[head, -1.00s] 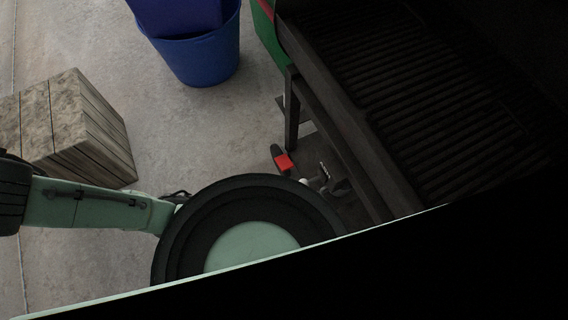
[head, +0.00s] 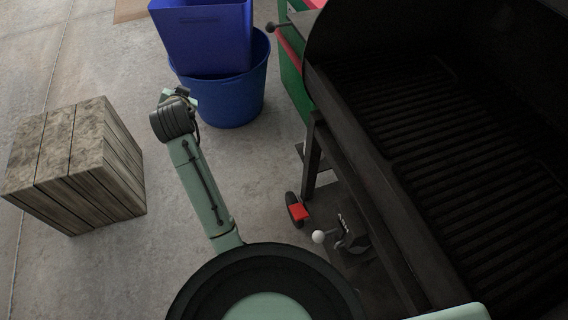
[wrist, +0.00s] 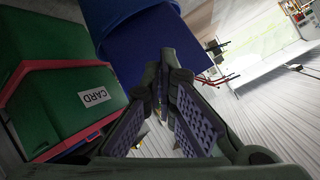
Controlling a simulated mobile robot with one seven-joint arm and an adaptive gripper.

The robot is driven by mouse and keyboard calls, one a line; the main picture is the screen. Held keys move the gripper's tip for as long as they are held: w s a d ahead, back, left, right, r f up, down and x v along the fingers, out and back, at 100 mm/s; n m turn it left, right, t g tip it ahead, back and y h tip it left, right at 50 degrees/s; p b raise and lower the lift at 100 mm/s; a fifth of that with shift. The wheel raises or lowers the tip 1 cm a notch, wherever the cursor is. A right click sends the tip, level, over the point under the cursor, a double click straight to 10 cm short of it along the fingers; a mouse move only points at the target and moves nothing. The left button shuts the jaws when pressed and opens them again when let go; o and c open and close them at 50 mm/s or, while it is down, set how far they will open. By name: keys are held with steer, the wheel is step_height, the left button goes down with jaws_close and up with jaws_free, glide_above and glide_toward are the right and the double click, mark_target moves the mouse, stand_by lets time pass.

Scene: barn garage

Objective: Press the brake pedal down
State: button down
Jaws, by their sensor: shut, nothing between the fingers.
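The brake pedal appears to be the small red pedal (head: 299,212) on a black caster wheel (head: 292,204) at the foot of the grill's near leg, low by the floor in the head view. It does not show in the wrist view. My gripper (wrist: 168,88) is shut and empty in the wrist view, its dark ridged fingers facing the blue containers. In the head view my arm reaches up and left of the pedal, well apart from it. The fingers cannot be made out there.
The black grill (head: 385,190) fills the right side. A white ball-ended lever (head: 318,237) is beside the pedal. A blue bucket (head: 235,100) holds a blue bin (head: 205,40). A wooden crate (head: 75,165) stands left. A green cabinet (wrist: 65,95) shows in the wrist view. Floor left of the pedal is clear.

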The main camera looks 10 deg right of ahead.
steer(key=d+f+m+g+h, duration=0.2)
steer(key=d+f+g, duration=0.1)
steer(key=d+f, duration=0.6)
steer(key=m+g+h+b, duration=0.2)
steer(key=m+g+h, duration=0.2)
steer(key=m+g, duration=0.55)
glide_above(297, 219)
steer(key=w+a, duration=0.2)
steer(key=a, duration=0.1)
step_height(297, 219, down, 21)
steer(key=shift+w+a+f+n+g, duration=0.15)
steer(key=shift+f+n+g, duration=0.05)
steer(key=shift+n+g, duration=0.2)
steer(key=x, duration=0.8)
steer(key=a+x, duration=0.1)
steer(key=x, duration=0.3)
steer(key=shift+s+d+f, duration=0.1)
steer(key=shift+s+f, duration=0.3)
steer(key=shift+f, duration=0.1)
steer(key=shift+s+f, duration=0.15)
steer(key=shift+f, duration=0.35)
